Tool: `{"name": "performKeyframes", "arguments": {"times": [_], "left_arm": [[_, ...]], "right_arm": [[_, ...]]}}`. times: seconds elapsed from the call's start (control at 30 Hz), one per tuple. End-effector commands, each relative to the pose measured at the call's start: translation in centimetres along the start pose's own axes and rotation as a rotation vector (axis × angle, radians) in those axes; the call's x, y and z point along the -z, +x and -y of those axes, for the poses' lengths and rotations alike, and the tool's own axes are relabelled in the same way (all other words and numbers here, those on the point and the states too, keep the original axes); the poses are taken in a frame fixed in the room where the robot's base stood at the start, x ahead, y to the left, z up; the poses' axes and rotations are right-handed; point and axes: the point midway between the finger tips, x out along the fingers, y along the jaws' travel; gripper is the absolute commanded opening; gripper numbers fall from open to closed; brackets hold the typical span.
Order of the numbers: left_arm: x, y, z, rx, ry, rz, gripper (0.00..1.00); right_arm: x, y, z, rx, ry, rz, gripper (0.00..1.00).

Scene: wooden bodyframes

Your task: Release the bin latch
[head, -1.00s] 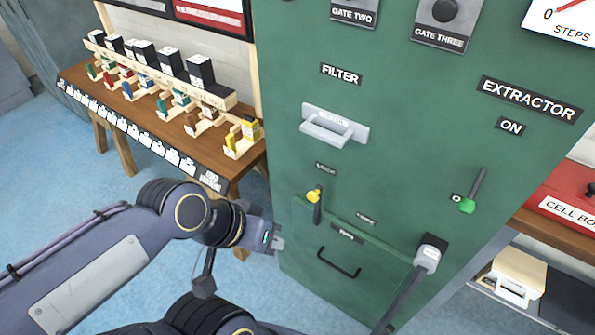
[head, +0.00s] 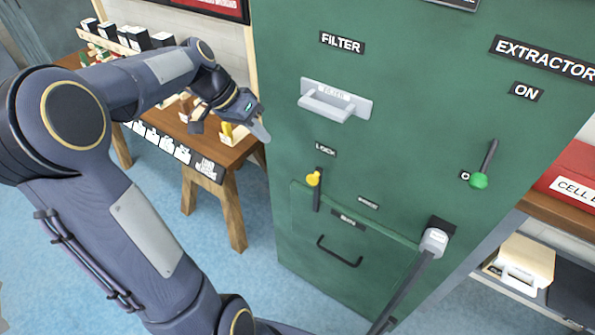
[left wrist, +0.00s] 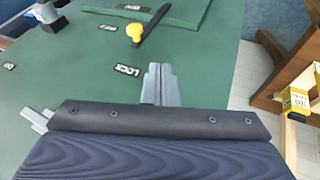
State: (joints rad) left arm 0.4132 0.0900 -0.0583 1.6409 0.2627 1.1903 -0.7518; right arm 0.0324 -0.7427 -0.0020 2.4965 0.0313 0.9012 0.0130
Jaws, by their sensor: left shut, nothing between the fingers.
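The bin latch is a dark upright lever with a yellow knob (head: 313,180) on the green cabinet, below the LOCK label (head: 325,150) and at the upper left of the bin front (head: 335,220). In the left wrist view the yellow knob (left wrist: 135,31) and its dark lever show ahead of the fingers, beyond the LOCK label (left wrist: 127,70). My left gripper (head: 262,132) is shut and empty, left of and above the latch, apart from it. Its closed fingertips (left wrist: 158,68) point towards the cabinet. My right gripper is not in view.
A grey filter handle (head: 335,103) sticks out above the latch. A grey-ended lever (head: 433,240) stands right of the bin, and a green-knobbed switch (head: 479,180) is higher right. A wooden bench (head: 225,165) is behind my left arm.

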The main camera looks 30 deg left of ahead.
Motion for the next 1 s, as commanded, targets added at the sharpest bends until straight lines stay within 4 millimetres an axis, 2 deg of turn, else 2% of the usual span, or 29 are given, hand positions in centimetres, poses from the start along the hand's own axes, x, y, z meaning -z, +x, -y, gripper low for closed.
{"name": "performKeyframes", "arguments": {"times": [0.33,0.47,0.57,0.97,1.0], "left_arm": [[0.1,0.1,0.3,-0.002,0.005,0.0,0.0],[0.1,0.8,0.2,-0.004,0.005,0.002,0.0],[0.1,2.2,0.2,-0.005,0.005,0.004,0.0],[0.0,10.5,0.2,-0.004,0.004,0.005,0.0],[0.0,10.7,-0.6,-0.005,0.007,0.003,0.0]], "right_arm": [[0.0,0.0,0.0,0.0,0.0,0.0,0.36],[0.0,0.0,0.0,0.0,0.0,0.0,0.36],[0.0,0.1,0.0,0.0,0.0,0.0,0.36],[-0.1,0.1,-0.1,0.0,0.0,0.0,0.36],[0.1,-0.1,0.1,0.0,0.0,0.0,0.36]]}}
